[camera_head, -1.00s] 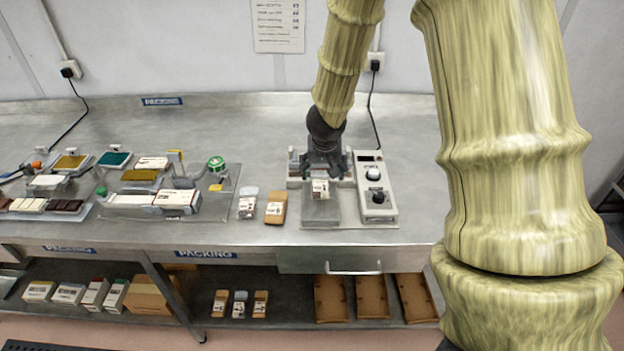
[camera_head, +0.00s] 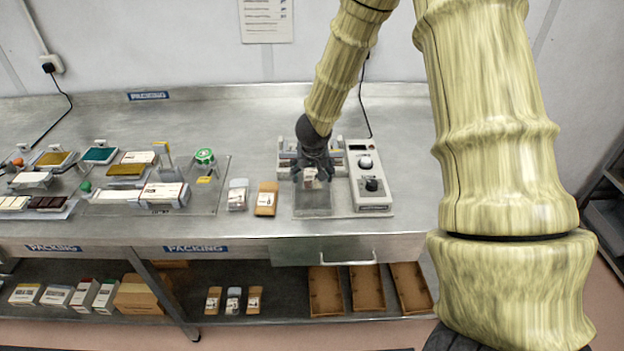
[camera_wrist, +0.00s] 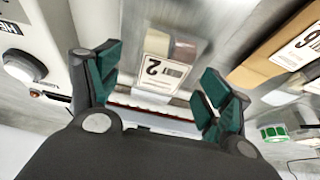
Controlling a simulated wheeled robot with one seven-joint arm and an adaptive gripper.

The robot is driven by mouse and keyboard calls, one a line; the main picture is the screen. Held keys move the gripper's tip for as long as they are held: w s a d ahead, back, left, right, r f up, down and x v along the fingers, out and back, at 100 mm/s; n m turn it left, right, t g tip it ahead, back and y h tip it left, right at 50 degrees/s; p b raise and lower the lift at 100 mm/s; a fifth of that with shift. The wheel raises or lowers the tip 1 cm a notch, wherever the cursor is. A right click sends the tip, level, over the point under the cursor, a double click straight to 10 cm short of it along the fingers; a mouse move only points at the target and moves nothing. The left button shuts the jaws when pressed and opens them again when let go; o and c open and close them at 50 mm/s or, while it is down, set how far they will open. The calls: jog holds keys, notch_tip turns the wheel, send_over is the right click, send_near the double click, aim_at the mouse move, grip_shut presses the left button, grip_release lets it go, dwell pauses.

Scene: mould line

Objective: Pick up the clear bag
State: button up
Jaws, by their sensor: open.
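My gripper (camera_head: 312,172) is open, pointing down just over the bag. The wrist view shows the green-padded fingers of my gripper (camera_wrist: 153,90) spread on both sides of it, with gaps. Whether a finger touches it I cannot tell.
The control box with knobs (camera_head: 368,180) is close on the right. A green tape roll (camera_head: 205,157) and trays are further left. The bench is clear right of the box.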

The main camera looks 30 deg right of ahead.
jog(key=shift+w+d+f, duration=0.1)
jog(key=shift+w+f, duration=0.1)
jog(key=shift+f, duration=0.2)
jog(key=shift+c, duration=0.2)
jog(key=c, duration=1.2)
jog(key=shift+o, duration=0.2)
jog(key=shift+r, duration=0.15)
